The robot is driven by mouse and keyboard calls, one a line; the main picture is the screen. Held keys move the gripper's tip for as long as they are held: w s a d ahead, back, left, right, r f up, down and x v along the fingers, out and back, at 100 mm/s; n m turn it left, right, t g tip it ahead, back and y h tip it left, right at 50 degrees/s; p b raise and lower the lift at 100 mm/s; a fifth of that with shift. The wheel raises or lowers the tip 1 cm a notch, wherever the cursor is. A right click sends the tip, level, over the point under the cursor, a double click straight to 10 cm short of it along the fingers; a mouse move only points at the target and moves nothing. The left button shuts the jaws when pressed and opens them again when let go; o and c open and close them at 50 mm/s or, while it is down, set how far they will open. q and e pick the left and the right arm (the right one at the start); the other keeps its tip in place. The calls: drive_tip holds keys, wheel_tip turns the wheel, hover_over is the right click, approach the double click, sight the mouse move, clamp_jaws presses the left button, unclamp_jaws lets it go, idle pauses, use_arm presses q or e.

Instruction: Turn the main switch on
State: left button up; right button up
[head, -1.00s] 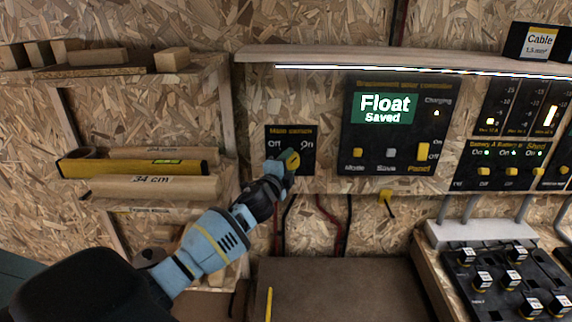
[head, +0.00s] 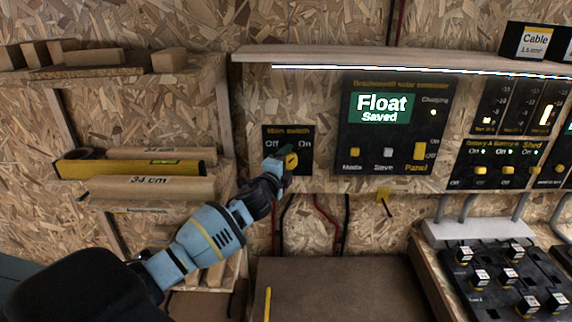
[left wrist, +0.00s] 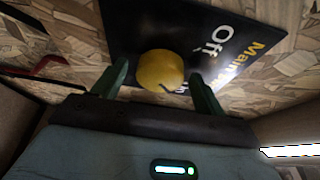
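The main switch panel (head: 302,138) is a black plate on the chipboard wall, labelled Off at left and On at right. Its round yellow knob (left wrist: 160,70) shows in the left wrist view between my fingers. My left gripper (head: 283,161) is at the panel in the head view and hides part of it. In the left wrist view the left gripper (left wrist: 160,82) has its two green fingers apart, one on each side of the knob, with a visible gap to it. The knob's pointing direction is hard to tell. My right gripper is not in view.
A solar controller panel (head: 398,126) reading Float Saved is right of the switch. Shelves with wood pieces and a yellow level (head: 130,168) are at left. Red and black cables (head: 345,222) hang below the panel. A lit wooden shelf (head: 400,61) runs above.

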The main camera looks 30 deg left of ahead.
use_arm(q)
drive_tip(key=s+d, duration=0.1)
drive_tip(key=s, duration=0.6)
drive_tip(key=shift+s, duration=0.4)
drive_tip(key=shift+d, duration=0.15)
idle(0.5)
